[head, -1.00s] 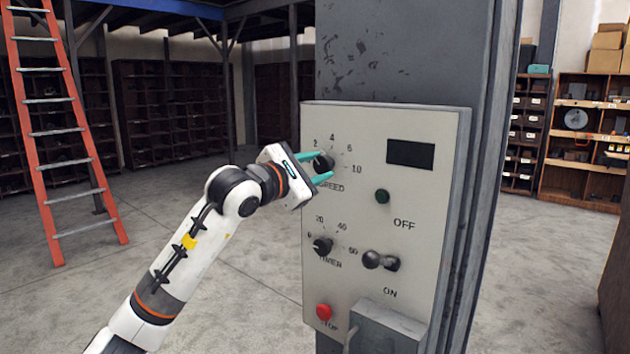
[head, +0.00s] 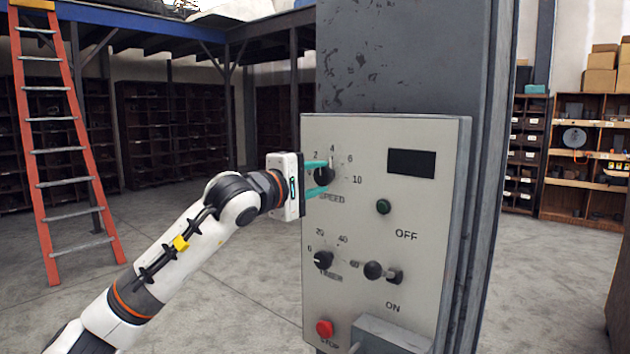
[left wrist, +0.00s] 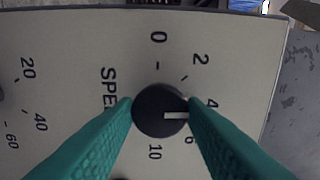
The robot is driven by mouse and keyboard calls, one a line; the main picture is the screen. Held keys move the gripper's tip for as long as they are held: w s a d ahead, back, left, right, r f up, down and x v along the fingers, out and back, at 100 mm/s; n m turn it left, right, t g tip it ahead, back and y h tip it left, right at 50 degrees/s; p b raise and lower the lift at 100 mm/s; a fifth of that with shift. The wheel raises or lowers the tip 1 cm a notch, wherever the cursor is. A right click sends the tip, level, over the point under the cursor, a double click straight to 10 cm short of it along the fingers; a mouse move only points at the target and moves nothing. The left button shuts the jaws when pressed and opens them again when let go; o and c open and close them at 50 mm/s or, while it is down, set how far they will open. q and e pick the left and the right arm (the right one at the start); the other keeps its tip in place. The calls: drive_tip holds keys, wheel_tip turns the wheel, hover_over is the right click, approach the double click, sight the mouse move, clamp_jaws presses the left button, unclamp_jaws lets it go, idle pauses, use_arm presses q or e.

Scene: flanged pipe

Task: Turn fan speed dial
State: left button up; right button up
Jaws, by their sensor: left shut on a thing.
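The black speed dial (head: 324,175) is on the upper left of the pale control panel (head: 350,222), ringed by printed numbers above the word SPEED. My left gripper (head: 317,174) has its teal fingers closed around the dial, one above and one below. In the left wrist view, the fingers press on both sides of the dial (left wrist: 160,110). Its white pointer faces right in that view, roughly between the 4 and 6 marks. The finger on the right partly hides the marks there. My right gripper is not in view.
Below the dial are a timer knob (head: 323,260) and a red stop button (head: 324,328). A black lever switch (head: 382,272), a green button (head: 383,206) and a dark display (head: 411,163) are to the right. A ladder (head: 62,150) stands far left.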

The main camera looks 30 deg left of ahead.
use_arm(q)
drive_tip(key=shift+f+m, duration=0.1)
drive_tip(key=shift+m, duration=0.2)
drive_tip(key=o, duration=1)
drive_tip(key=s+b, duration=0.2)
drive_tip(key=s, duration=0.2)
drive_tip(key=s+b, duration=0.1)
drive_tip(key=s, duration=0.3)
drive_tip(key=s+b, duration=0.2)
drive_tip(key=s, duration=0.2)
drive_tip(key=shift+a+b, duration=0.3)
drive_tip(key=shift+a, duration=0.1)
